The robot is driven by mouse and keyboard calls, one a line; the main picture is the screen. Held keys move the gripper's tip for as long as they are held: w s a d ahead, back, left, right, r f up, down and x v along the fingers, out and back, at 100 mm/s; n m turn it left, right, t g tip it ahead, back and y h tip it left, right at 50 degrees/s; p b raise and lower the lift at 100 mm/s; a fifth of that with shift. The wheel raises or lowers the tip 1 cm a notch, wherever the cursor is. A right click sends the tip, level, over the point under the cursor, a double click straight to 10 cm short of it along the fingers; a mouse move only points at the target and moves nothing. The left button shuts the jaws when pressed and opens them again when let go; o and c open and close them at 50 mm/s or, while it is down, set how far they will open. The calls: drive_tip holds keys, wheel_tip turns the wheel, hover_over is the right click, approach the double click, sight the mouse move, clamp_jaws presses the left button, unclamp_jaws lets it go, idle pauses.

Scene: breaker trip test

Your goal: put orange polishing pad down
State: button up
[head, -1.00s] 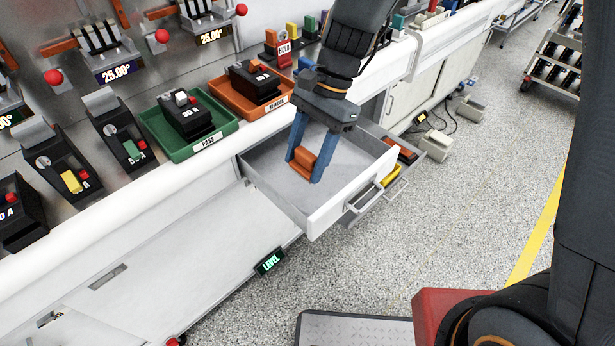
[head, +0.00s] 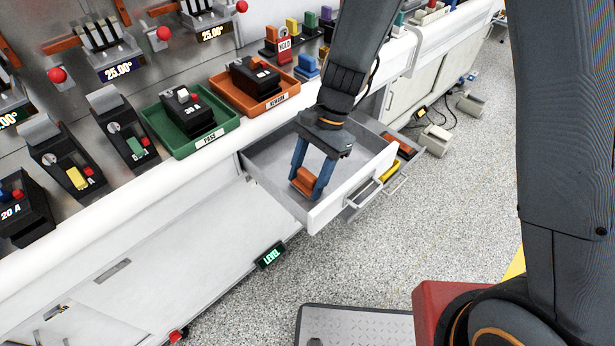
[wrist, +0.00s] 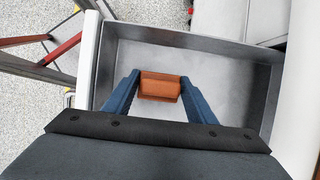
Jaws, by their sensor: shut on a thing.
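The orange polishing pad (head: 305,181) is a small block between the two blue fingers of my gripper (head: 308,188). In the wrist view the pad (wrist: 160,87) spans the gap between the fingertips (wrist: 160,84). My gripper is shut on it and points down inside the open grey drawer (head: 349,179). The pad is at or close to the drawer floor; I cannot tell whether it touches. The drawer floor (wrist: 220,75) around it is bare.
A second open drawer (head: 408,157) with orange and yellow things lies to the right. A green tray (head: 208,143) and an orange tray (head: 230,92), each with a black breaker, stand on the bench behind. The drawer's walls and front surround my gripper.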

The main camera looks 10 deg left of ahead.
drive_tip(key=shift+f, duration=0.15)
drive_tip(key=o, duration=1.2)
drive_tip(key=b+v, duration=0.2)
drive_tip(key=v, duration=1)
drive_tip(key=s+d+n+t+h, duration=0.1)
drive_tip(key=s+d+n, duration=0.1)
drive_tip(key=d, duration=0.5)
drive_tip(key=s+d+f+n+t+h, duration=0.1)
drive_tip(key=s+d+n+t, duration=0.1)
drive_tip(key=d, duration=0.5)
drive_tip(key=s+d+n+t+h, duration=0.1)
drive_tip(key=s+d+n, duration=0.1)
drive_tip(key=d+n, duration=0.2)
drive_tip(key=shift+d+f, duration=0.15)
drive_tip(key=shift+d, duration=0.7)
drive_tip(key=shift+d+f, duration=0.2)
drive_tip(key=shift+d, duration=0.6)
